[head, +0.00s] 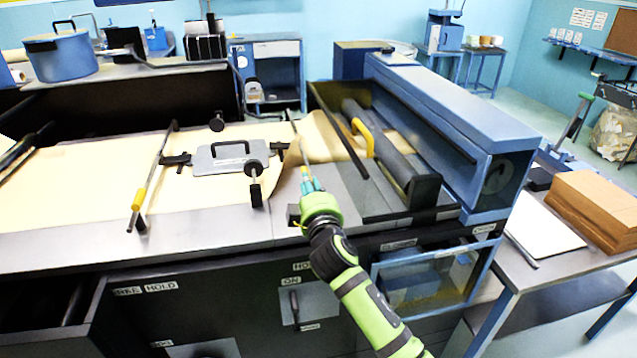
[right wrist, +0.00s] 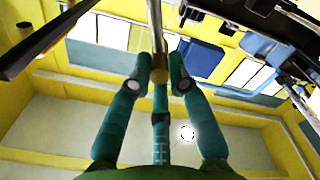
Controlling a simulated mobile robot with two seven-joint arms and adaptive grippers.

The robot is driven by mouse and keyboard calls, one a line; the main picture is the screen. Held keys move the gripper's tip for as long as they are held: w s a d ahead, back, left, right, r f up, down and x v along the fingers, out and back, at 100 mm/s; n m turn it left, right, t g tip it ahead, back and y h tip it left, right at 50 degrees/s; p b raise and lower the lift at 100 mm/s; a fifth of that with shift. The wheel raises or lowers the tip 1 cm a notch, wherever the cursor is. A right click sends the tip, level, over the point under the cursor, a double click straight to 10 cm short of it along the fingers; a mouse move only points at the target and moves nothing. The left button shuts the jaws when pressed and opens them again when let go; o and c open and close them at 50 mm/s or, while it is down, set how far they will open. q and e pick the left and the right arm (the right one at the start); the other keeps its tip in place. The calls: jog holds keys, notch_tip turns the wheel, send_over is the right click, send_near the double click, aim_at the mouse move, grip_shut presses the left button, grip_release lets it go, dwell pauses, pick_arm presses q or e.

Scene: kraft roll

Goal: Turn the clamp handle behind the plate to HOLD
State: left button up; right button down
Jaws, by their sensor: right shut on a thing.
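My right gripper (head: 308,180) is at the front edge of the machine bed, by the curled end of the paper. In the right wrist view its teal fingers (right wrist: 160,80) are shut on a thin metal rod (right wrist: 155,25) at a brass-coloured collar. The rod also shows in the head view (head: 299,145), rising from the fingers. A grey plate with a black handle (head: 207,162) lies on the paper to the left. A black knob (head: 217,124) stands behind it. I cannot tell whether the held rod is the clamp handle. A FREE HOLD label (head: 145,288) is on the front panel. My left gripper is not in view.
Kraft paper (head: 90,190) covers the bed. A rod with a yellow grip (head: 139,198) crosses it at left. A dark roller (head: 385,150) and a blue housing (head: 450,110) stand right of my gripper. An ON switch panel (head: 318,300) is below, beside my arm.

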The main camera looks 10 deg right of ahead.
jog(key=shift+a+f+n, duration=0.15)
jog(key=shift+a+n, duration=0.45)
jog(key=shift+n, duration=0.2)
jog(key=c, duration=1.4)
grip_release()
jog(key=shift+a+f, duration=0.1)
jog(key=shift+c, duration=0.2)
jog(key=shift+s, duration=0.1)
jog(key=s, duration=1.2)
jog(key=shift+d, duration=0.2)
jog(key=shift+w, duration=0.1)
